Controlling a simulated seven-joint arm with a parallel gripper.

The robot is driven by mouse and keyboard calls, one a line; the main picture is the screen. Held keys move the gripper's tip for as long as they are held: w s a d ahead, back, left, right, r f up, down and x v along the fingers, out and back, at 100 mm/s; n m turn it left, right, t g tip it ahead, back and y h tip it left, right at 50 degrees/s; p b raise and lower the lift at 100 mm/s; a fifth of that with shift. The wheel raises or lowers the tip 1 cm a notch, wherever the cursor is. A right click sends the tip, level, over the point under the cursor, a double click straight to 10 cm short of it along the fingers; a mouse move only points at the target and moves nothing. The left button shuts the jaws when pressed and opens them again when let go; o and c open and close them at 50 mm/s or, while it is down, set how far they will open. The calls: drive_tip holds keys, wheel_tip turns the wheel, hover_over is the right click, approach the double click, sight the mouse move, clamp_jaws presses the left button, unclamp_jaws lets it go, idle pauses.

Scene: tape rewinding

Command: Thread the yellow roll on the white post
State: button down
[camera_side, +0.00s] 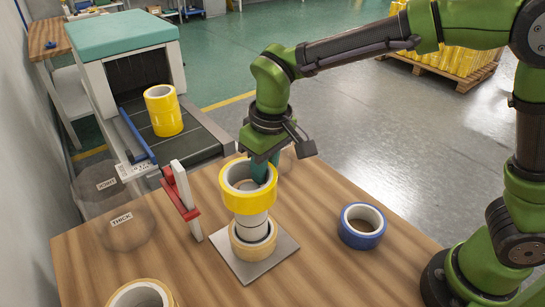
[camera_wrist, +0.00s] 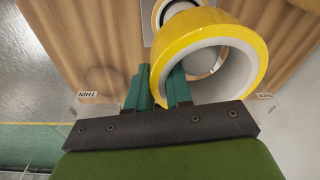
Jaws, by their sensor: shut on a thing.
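The yellow roll (camera_side: 247,203) is a wide ring with a white inner wall, held nearly level in the side view. My gripper (camera_side: 264,168) is shut on its rim at the far side; the teal fingers (camera_wrist: 160,88) also show at the rim in the wrist view. The white post (camera_side: 252,222) shows directly below the yellow roll. In the wrist view, a round pale end (camera_wrist: 205,60) shows through the roll's hole, off its centre. I cannot tell whether the post's top is inside the hole. A tan roll (camera_side: 253,246) sits around the post's foot on a grey plate (camera_side: 286,244).
A blue roll (camera_side: 361,226) lies on the wooden table (camera_side: 330,270) to the right. Another tan roll (camera_side: 140,293) is at the front left. A red-and-white stand (camera_side: 181,200) rises close left of the post.

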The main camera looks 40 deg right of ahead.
drive_tip(key=shift+f, duration=0.2)
drive_tip(key=c, duration=0.9)
unclamp_jaws()
drive_tip(key=shift+s, duration=0.1)
drive_tip(key=shift+c, duration=0.2)
drive_tip(key=shift+a, duration=0.2)
drive_tip(key=shift+s+f, duration=0.1)
drive_tip(key=c, duration=0.4)
drive_tip(key=shift+o, duration=0.2)
drive_tip(key=shift+o, duration=1)
drive_tip(key=shift+r, duration=0.9)
drive_tip(key=shift+d+r, duration=0.2)
drive_tip(key=shift+r, duration=2.6)
